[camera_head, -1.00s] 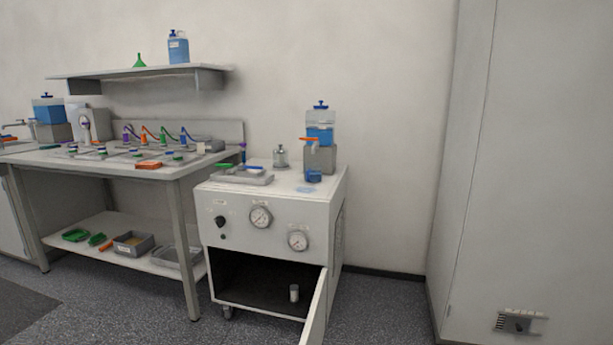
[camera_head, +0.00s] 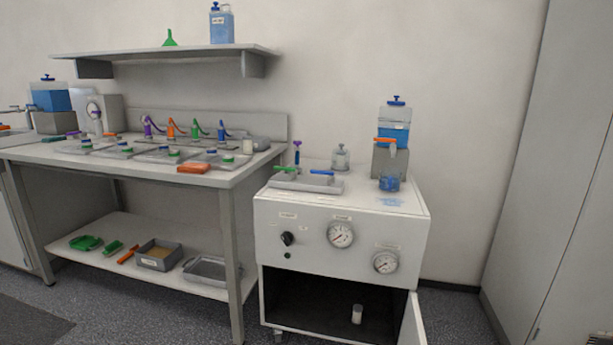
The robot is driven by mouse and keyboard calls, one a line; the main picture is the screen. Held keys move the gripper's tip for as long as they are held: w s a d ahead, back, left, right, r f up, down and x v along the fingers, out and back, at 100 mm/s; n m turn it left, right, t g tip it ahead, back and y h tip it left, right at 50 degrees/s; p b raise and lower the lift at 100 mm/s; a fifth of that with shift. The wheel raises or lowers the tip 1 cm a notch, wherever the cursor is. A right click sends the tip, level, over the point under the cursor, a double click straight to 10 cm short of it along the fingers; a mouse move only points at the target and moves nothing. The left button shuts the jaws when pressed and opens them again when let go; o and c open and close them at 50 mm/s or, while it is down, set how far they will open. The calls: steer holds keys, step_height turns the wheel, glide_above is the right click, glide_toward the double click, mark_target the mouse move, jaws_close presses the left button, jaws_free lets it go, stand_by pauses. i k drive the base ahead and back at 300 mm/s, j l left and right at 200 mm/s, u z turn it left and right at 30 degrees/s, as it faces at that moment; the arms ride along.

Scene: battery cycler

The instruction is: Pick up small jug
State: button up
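A small clear vessel with blue in it (camera_head: 389,183) stands on the white cabinet's top, below the orange-handled tap of a blue-filled dispenser (camera_head: 394,135). It looks like the small jug, but its handle is too small to make out. A clear lidded jar (camera_head: 340,158) stands to its left on the same top. My gripper is not in the picture, so its fingers and any hold are hidden.
The white cabinet (camera_head: 290,215) has gauges, a knob and an open lower door (camera_head: 412,322); a small white container (camera_head: 356,314) stands inside. A grey tray (camera_head: 305,182) lies on top. A workbench (camera_head: 235,178) stands left, a tall cabinet (camera_head: 560,200) right. Floor shows between.

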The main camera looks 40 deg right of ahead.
mark_target(390, 181)
steer(key=i+j, duration=0.1)
steer(key=i, duration=0.5)
steer(key=i+j, duration=0.1)
steer(key=i, duration=0.45)
steer(key=i+l+z, duration=0.2)
steer(key=i+z, duration=0.75)
steer(key=i+j+z, duration=0.2)
steer(key=i+z, duration=0.25)
steer(key=i+l, duration=0.2)
steer(key=i, duration=0.2)
steer(key=i+l, duration=0.15)
steer(key=i, duration=0.25)
